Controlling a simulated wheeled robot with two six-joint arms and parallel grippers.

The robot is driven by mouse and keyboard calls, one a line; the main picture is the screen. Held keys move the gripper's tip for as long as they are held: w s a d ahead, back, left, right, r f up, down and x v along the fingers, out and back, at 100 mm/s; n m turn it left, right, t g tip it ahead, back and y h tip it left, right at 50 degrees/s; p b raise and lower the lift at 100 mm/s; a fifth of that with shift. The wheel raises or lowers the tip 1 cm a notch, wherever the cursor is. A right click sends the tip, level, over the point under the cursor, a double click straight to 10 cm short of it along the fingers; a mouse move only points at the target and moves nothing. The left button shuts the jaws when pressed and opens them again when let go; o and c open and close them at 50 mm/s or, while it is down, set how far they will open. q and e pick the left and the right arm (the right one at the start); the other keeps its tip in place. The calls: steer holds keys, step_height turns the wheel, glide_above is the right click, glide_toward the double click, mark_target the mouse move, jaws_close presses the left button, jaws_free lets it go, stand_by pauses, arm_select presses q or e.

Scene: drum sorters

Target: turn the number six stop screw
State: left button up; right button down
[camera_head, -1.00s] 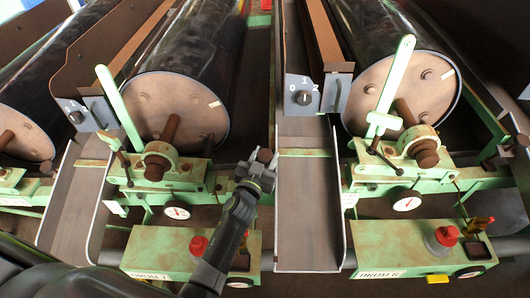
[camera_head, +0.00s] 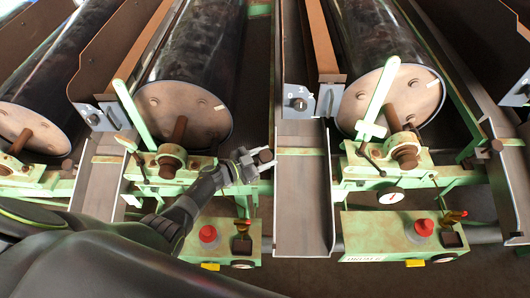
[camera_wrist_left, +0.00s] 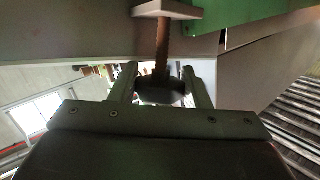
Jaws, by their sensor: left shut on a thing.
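My left gripper (camera_head: 252,163) reaches in from the left, at the side of the chute left of the right-hand drum. Its fingers are shut on the dark round head of a stop screw (camera_head: 265,155). In the left wrist view the screw head (camera_wrist_left: 160,93) sits between the two fingertips (camera_wrist_left: 160,86). Its brown threaded shank (camera_wrist_left: 162,50) runs up to a pale bracket (camera_wrist_left: 167,10). A label plate (camera_head: 365,259) under the right-hand drum is partly cut off and hard to read. My right gripper is not in view.
The right-hand drum (camera_head: 390,95) and middle drum (camera_head: 185,110) stand behind green frames. A sloping metal chute (camera_head: 302,200) lies right of the gripper. Control boxes with red buttons (camera_head: 423,227) (camera_head: 208,233) sit low in front. Green levers (camera_head: 378,100) (camera_head: 132,112) stand up near the drums.

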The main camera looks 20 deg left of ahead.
arm_select(q)
steer(key=m+g+h, duration=0.1)
steer(key=m+g, duration=0.1)
steer(key=g, duration=0.1)
steer(key=shift+f+m+h+b, duration=0.2)
steer(key=shift+m+h+b, duration=0.15)
steer(key=shift+m+h, duration=0.05)
steer(key=shift+s+m+g+h+b, duration=0.1)
steer(key=shift+m+g+h+b, duration=0.45)
steer(key=shift+m+g, duration=0.75)
steer(key=shift+s+g, duration=0.1)
steer(key=shift+g, duration=0.3)
steer(key=o, duration=0.8)
steer(key=shift+c, duration=0.2)
steer(key=shift+o, duration=1)
steer(key=shift+d+r, duration=0.1)
